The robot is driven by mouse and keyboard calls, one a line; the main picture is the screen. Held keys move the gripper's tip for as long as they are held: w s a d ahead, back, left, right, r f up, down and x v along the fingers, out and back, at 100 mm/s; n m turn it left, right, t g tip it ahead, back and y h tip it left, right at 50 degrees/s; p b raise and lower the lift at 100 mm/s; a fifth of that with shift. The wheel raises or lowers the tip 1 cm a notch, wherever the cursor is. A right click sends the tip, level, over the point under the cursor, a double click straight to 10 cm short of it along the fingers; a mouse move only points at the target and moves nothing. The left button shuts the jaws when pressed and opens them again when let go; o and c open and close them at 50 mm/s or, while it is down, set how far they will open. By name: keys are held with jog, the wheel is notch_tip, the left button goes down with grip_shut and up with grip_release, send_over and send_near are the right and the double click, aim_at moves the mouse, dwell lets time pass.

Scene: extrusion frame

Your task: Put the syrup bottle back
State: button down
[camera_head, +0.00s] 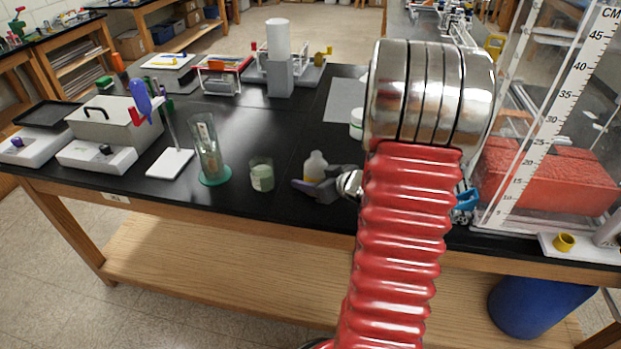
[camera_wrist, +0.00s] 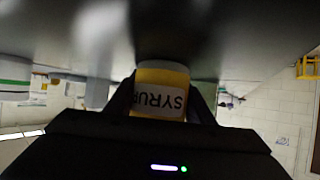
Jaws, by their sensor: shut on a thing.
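The syrup bottle (camera_head: 315,166) is small and pale, with a yellow lower part, near the front edge of the black bench. My gripper (camera_head: 319,186) reaches in from the right and is shut on it. In the wrist view the bottle (camera_wrist: 163,90) appears inverted, with yellow bands and a white label reading SYRUP. The dark fingers of the gripper (camera_wrist: 162,105) lie on either side of it. The gripper hides the bottle's base in the head view, so I cannot tell whether it touches the bench.
A beaker (camera_head: 261,175) with pale green contents stands just left of the bottle. A tall glass cylinder (camera_head: 207,150) on a green base is farther left. A clear tank (camera_head: 545,130) with a scale and red contents stands right. Bare black bench (camera_head: 270,120) lies behind the beaker.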

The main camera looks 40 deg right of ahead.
jog(key=shift+s+a+f, duration=0.15)
jog(key=shift+s+f, duration=0.1)
jog(key=shift+f, duration=0.55)
jog(key=c, duration=0.8)
grip_release()
jog(key=shift+s, duration=0.1)
jog(key=shift+o, duration=0.2)
jog(key=shift+s+r, duration=0.3)
jog(key=shift+s, duration=0.1)
jog(key=v, duration=0.8)
jog(key=r+v, duration=0.1)
jog(key=v, duration=0.4)
jog(key=shift+w+d, duration=0.2)
jog(key=shift+w, duration=0.15)
